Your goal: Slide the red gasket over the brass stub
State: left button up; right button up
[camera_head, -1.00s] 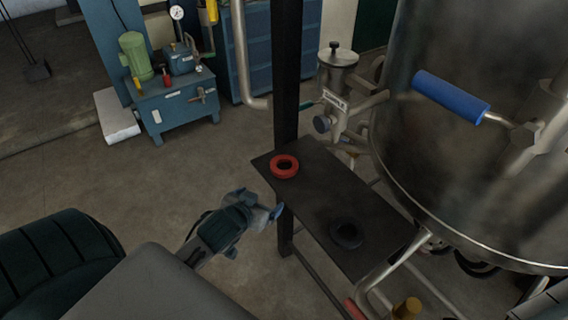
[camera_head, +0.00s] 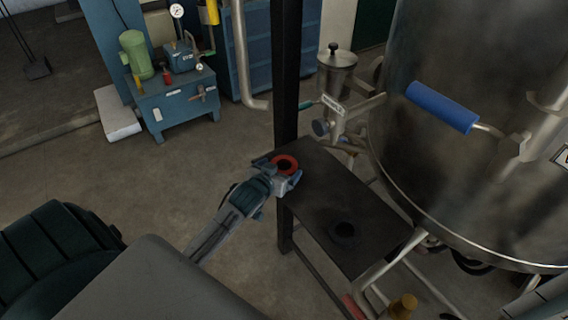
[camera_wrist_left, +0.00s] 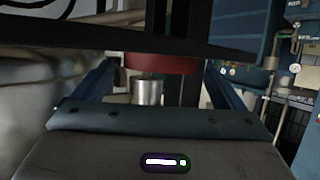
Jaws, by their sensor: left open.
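The red gasket (camera_head: 287,158) is a thick ring lying near the far left end of a dark shelf. My left gripper (camera_head: 279,170) is open, with one finger on either side of the gasket. In the left wrist view the gasket (camera_wrist_left: 160,64) shows edge-on against the dark shelf, between the spread fingers (camera_wrist_left: 165,84). I cannot tell whether the fingers touch it. A brass-coloured stub (camera_head: 405,305) shows at the bottom of the head view, beyond the shelf's near end; its lower part is cut off. My right gripper is not in view.
The dark shelf (camera_head: 315,198) also bears a black ring (camera_head: 345,233). A black post (camera_head: 286,75) rises behind the shelf. A large steel tank (camera_head: 450,190) with a blue-gripped handle (camera_head: 442,107) fills the right. Open floor (camera_head: 190,175) lies left.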

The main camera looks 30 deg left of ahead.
pick_arm(q)
jog(key=shift+w+f, duration=0.25)
jog(key=shift+w, duration=0.3)
jog(key=shift+s, duration=0.1)
jog(key=c, duration=1.1)
jog(key=shift+o, duration=0.2)
jog(key=shift+r, duration=0.1)
